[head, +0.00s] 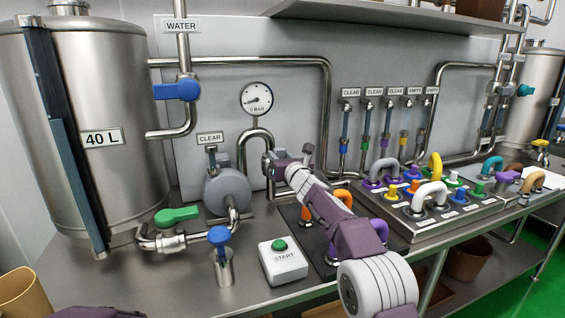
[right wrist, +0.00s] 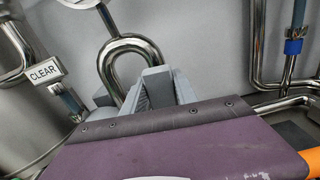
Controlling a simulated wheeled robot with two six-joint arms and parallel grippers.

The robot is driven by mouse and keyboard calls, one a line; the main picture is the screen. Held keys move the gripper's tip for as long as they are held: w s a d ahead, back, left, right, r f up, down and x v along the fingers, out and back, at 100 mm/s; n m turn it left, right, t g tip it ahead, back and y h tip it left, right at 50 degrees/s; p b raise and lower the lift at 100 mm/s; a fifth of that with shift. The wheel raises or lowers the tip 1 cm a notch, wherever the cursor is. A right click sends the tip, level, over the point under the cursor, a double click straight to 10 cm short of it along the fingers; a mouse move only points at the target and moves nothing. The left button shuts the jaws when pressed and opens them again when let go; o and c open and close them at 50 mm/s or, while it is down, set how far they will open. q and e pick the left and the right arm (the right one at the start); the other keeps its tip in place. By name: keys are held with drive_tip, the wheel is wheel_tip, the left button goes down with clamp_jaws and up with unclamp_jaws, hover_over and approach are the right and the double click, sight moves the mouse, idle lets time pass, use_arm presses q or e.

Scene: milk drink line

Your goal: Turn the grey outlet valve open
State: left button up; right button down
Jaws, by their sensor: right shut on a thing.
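The grey outlet valve (head: 268,161) is on the steel pipe just right of the round grey pump, below the pressure gauge. My right gripper (head: 278,160) reaches it from the front right and is shut on its handle. The jaws hide most of the handle, so its exact angle is hard to read. In the right wrist view my right gripper (right wrist: 158,88) shows as grey fingers close together in front of the looped pipe (right wrist: 126,48). My left gripper is not in view; only a purple bit of my left arm shows at the bottom left edge.
The pump (head: 227,190) stands left of the valve, with a green handle (head: 176,214) and a blue handle (head: 219,235) nearby. A START button box (head: 283,262) sits in front. A panel of coloured handles (head: 440,215) lies to the right. The 40 L tank (head: 100,175) fills the left.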

drive_tip(key=shift+a+n, duration=0.2)
drive_tip(key=shift+n, duration=0.2)
idle(0.3)
drive_tip(key=c, duration=1)
unclamp_jaws()
drive_tip(key=shift+o, duration=0.2)
drive_tip(key=shift+s+f+b, duration=0.15)
drive_tip(key=shift+s+b, duration=0.1)
drive_tip(key=shift+b, duration=0.35)
drive_tip(key=b+v, duration=0.6)
drive_tip(key=v, duration=0.2)
drive_tip(key=shift+s, duration=0.3)
